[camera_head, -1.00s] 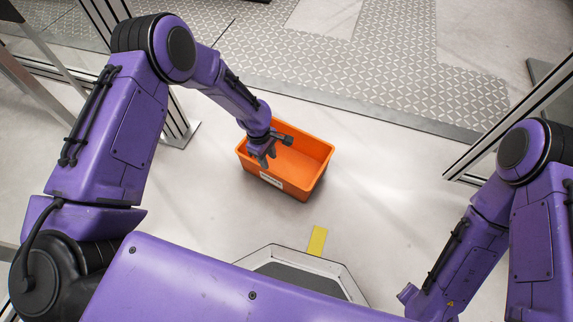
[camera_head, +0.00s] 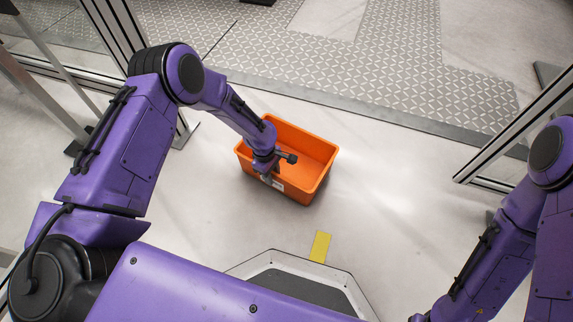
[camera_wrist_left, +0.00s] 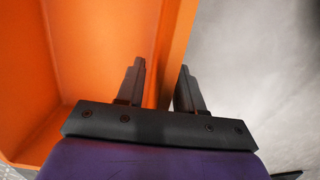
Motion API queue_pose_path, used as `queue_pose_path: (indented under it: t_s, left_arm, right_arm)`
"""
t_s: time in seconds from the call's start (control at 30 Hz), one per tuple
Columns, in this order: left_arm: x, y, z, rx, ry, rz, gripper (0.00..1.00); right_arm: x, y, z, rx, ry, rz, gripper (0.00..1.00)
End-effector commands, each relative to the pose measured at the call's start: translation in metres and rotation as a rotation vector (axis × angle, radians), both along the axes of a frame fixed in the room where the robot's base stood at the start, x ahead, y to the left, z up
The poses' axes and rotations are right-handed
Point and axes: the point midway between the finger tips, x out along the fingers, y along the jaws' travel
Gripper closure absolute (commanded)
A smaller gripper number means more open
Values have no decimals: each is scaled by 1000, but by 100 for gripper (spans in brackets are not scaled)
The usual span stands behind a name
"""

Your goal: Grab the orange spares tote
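The orange spares tote (camera_head: 315,150) stands empty on the pale floor ahead of me, with a white label on its near wall. It fills the left of the left wrist view (camera_wrist_left: 90,50). My left gripper (camera_head: 271,176) is over the tote's near wall, pointing down. In the wrist view my left gripper (camera_wrist_left: 160,82) has its fingers apart, one inside the tote and one outside, with the wall between them. I cannot see either finger pressing on the wall. The right arm is at the lower right; its gripper is out of the picture.
A yellow floor strip (camera_head: 320,246) lies between the tote and my base. Metal frame posts (camera_head: 512,135) stand at the right and more at the upper left. A patterned metal floor (camera_head: 400,85) lies beyond the tote. The floor right of the tote is clear.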

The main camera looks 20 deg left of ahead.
Motion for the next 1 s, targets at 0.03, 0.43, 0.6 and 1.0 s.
queue_pose_path:
  t_s: [0.03, 0.43, 0.6, 1.0]
  left_arm:
    - [0, 0, 1, 0, 0, 0, 63]
    - [0, 0, 1, 0, 0, 0, 100]
    - [0, 0, 1, 0, 0, 0, 100]
    - [0, 0, 1, 0, 0, 0, 100]
  right_arm:
    - [0, 0, 1, 0, 0, -1, 57]
    - [0, 0, 0, -1, -3, -3, 57]
    - [0, 0, 0, -1, -3, -3, 57]
    - [0, 0, 0, -1, -3, -3, 57]
